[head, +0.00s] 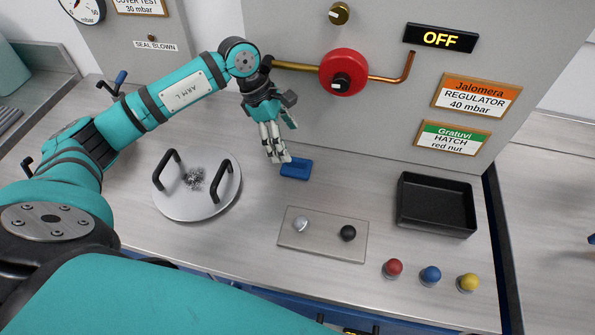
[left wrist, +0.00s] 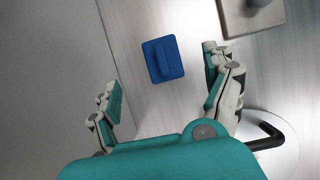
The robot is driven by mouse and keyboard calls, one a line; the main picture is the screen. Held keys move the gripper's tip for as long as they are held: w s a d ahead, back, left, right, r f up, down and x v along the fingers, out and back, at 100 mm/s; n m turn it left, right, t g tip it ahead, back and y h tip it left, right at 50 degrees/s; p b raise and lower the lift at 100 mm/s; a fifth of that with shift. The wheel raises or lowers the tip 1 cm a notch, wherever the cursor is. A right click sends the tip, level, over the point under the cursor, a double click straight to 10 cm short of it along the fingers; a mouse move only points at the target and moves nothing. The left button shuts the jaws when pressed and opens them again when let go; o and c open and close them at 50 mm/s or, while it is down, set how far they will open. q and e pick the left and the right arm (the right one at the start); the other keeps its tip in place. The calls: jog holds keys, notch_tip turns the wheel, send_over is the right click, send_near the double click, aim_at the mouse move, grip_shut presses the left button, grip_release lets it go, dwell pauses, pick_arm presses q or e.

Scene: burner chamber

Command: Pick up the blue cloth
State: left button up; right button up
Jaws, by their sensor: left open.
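The blue cloth (head: 296,168) is a small folded pad lying flat on the light worktop near the grey panel. My left gripper (head: 277,143) is just above and left of it in the head view, fingers pointing down. In the left wrist view the cloth (left wrist: 163,59) lies beyond the fingertips, between the lines of the two fingers. The left gripper (left wrist: 163,90) is open and empty, its fingers wide apart and not touching the cloth. My right gripper is not in view.
A round lid (head: 195,206) with two black handles is at left. A metal plate (head: 322,244) with two knobs, a black tray (head: 436,222) and red (head: 392,268), blue (head: 430,275) and yellow (head: 468,282) knobs are at right. A red regulator (head: 343,66) with pipes juts from the panel.

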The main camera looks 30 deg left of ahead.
aim_at(295, 158)
pick_arm(q)
jog(key=shift+f, duration=0.5)
jog(key=shift+d+f, duration=0.1)
jog(key=shift+f, duration=0.1)
jog(key=shift+d+f+p, duration=0.2)
jog(key=shift+f+p, duration=0.15)
jog(key=shift+p, duration=0.05)
jog(key=p+x, duration=0.2)
jog(key=x, duration=0.3)
jog(key=shift+f+p, duration=0.2)
jog(key=shift+p, duration=0.2)
jog(key=shift+w+d+f, duration=0.1)
jog(key=shift+f, duration=0.25)
jog(key=c, duration=1.2)
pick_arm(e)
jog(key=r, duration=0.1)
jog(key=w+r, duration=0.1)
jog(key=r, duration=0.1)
pick_arm(q)
jog(key=shift+r, duration=0.1)
